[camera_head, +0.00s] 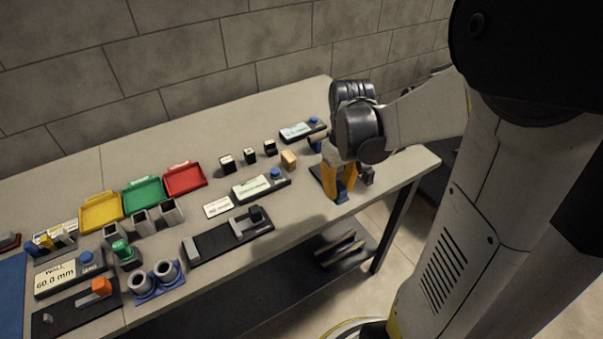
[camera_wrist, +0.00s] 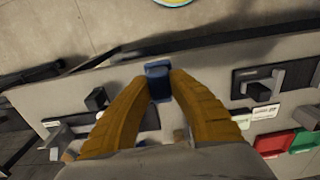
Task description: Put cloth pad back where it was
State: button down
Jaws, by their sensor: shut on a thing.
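My gripper (camera_head: 338,194) points down at the right end of the table, with its orange fingers close together. In the wrist view, my gripper (camera_wrist: 158,74) is shut on a small dark blue block-like piece, which I take to be the cloth pad (camera_wrist: 158,86). The pad is between the fingertips. In the head view the fingers mostly hide it.
A small dark block (camera_head: 366,175) stands just right of the fingers; it also shows in the wrist view (camera_wrist: 96,98). A tan block (camera_head: 289,160) and a gauge with a green display (camera_head: 257,187) lie left. The table's front edge is close.

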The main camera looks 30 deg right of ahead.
jog(key=b, duration=0.2)
send_over(317, 202)
notch_tip(317, 202, down, 4)
jog(key=shift+d+f, duration=0.1)
jog(key=shift+f+b, duration=0.9)
jog(key=shift+f, duration=1)
jog(key=shift+f, duration=0.25)
jog(key=c, duration=1.3)
grip_release()
jog(key=shift+c, duration=0.2)
jog(key=shift+r, duration=0.2)
